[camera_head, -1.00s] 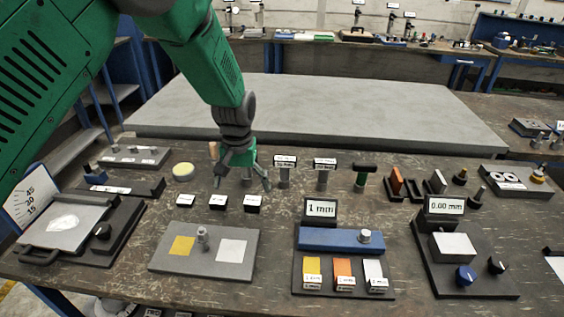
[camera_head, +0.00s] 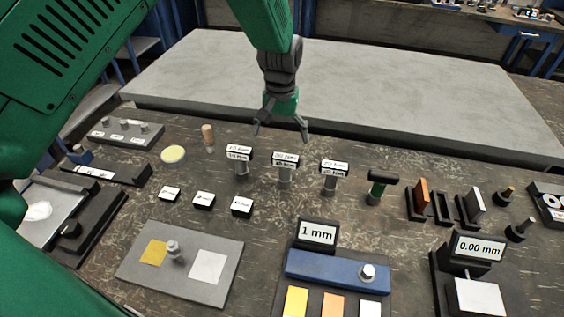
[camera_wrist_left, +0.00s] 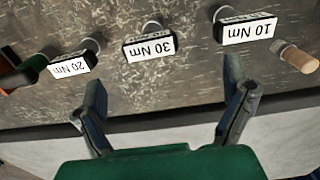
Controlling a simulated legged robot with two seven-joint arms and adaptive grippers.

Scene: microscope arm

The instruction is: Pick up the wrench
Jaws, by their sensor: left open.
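Three upright grey tools with dark heads and Nm labels stand in a row on the worktable; I cannot tell which, if any, is the wrench. In the left wrist view their labels read 10 Nm (camera_wrist_left: 248,30), 30 Nm (camera_wrist_left: 150,47) and 20 Nm (camera_wrist_left: 72,65). In the head view they are the left tool (camera_head: 238,157), the middle tool (camera_head: 286,165) and the right tool (camera_head: 333,172). My left gripper (camera_head: 282,138) is open and empty, just beyond the middle tool. In the left wrist view, its fingers (camera_wrist_left: 165,85) are spread, apart from the tools.
A wooden-handled tool (camera_head: 208,135) stands left of the row, a green-handled tool (camera_head: 378,187) right of it. Small labelled blocks (camera_head: 204,200), a grey plate (camera_head: 220,284) and a blue fixture (camera_head: 330,270) lie nearer. A large grey slab (camera_head: 400,90) behind is clear.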

